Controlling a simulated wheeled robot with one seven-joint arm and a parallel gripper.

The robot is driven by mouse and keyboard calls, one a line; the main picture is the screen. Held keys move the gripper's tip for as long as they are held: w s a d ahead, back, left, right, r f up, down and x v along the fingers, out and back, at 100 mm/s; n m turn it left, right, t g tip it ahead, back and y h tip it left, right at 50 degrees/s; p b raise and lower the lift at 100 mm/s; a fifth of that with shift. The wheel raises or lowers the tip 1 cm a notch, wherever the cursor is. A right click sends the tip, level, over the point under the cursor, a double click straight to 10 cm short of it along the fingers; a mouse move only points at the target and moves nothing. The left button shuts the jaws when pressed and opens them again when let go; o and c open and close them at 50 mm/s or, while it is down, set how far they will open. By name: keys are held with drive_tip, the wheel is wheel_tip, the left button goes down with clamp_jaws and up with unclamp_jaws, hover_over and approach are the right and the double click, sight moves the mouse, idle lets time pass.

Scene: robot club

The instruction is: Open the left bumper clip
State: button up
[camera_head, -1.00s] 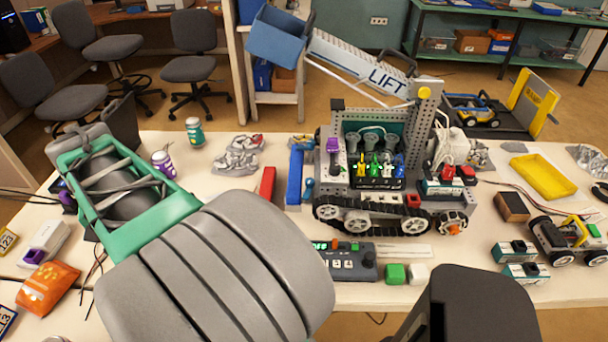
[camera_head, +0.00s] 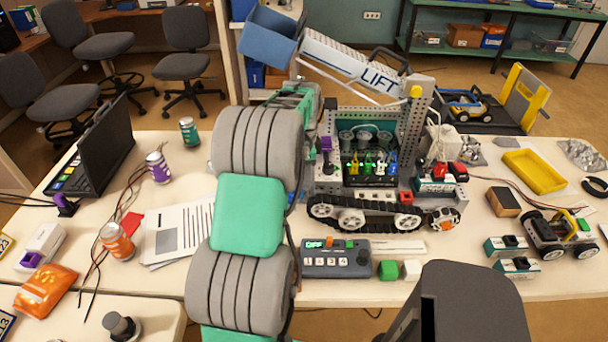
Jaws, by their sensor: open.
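The tracked club robot (camera_head: 365,205) stands on the table in the middle of the head view, with a grey perforated frame and a raised arm marked LIFT (camera_head: 378,78). A purple part (camera_head: 327,147) stands upright at its left front. I cannot make out the left bumper clip; my arm covers the table just left of the robot. Only a small bit of blue shows there, beside my arm. My arm's far green part reaches up close to the robot's left side. My gripper's fingers do not show; my arm links hide that end.
A control box (camera_head: 335,260) with green and white cubes lies in front of the robot. A laptop (camera_head: 95,155), cans (camera_head: 158,168) and papers (camera_head: 178,232) are on the left. A yellow tray (camera_head: 533,171) and a small wheeled car (camera_head: 557,237) are on the right.

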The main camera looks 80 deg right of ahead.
drive_tip(key=shift+f, duration=0.45)
clamp_jaws()
idle(0.3)
